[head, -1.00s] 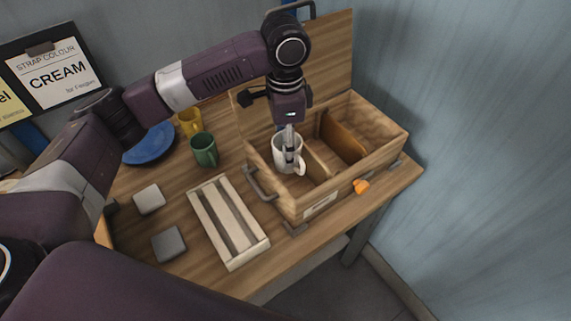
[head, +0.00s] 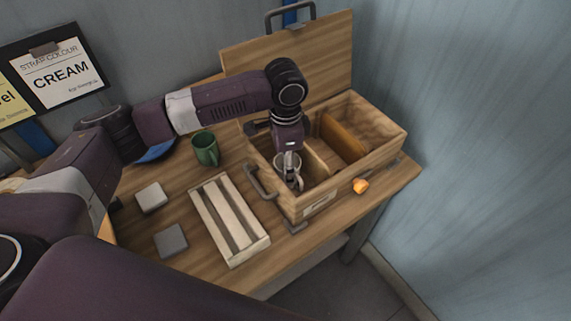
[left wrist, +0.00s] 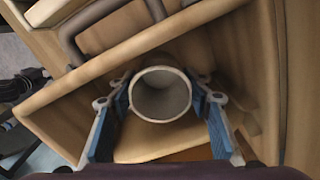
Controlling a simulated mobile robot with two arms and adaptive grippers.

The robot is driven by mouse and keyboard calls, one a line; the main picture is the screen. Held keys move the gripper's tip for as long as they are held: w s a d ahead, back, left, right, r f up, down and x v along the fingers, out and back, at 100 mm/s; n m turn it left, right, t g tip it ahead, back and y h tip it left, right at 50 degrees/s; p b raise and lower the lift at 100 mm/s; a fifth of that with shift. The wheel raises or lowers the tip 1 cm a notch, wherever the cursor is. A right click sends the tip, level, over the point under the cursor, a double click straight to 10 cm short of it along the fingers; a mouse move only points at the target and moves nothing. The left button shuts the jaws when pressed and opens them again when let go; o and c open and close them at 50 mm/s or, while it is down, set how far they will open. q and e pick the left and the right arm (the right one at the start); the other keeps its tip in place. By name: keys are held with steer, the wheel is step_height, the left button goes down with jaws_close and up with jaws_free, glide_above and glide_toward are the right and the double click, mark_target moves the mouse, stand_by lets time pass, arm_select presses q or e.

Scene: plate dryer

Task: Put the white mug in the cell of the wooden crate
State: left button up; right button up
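The white mug (head: 280,160) is inside the left cell of the wooden crate (head: 335,186), upright, with its upper part in view and its base hidden by the crate's front wall. In the left wrist view I look down into the mug (left wrist: 162,95), with a crate wall (left wrist: 150,52) beside it. My left gripper (head: 290,170) points down into this cell. Its blue finger pads (left wrist: 162,100) lie against opposite sides of the mug, shut on it. Whether the base touches the cell floor cannot be seen. My right gripper is not in view.
The crate's lid (head: 300,62) stands open behind it. A brown board (head: 342,138) stands in the right part. A slatted wooden rack (head: 229,220), a green mug (head: 205,149), two grey blocks and a blue plate (head: 155,152) lie to the left. An orange object (head: 361,186) sits at the crate's front.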

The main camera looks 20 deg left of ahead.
arm_select(q)
steer(key=o, duration=0.4)
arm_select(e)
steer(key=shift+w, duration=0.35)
arm_select(q)
steer(key=shift+r, duration=0.3)
step_height(320, 180, up, 12)
steer(key=shift+f+b, duration=0.1)
steer(key=shift+b, duration=1.05)
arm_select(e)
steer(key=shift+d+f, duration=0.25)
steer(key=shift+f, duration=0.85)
arm_select(q)
steer(key=shift+f, duration=0.1)
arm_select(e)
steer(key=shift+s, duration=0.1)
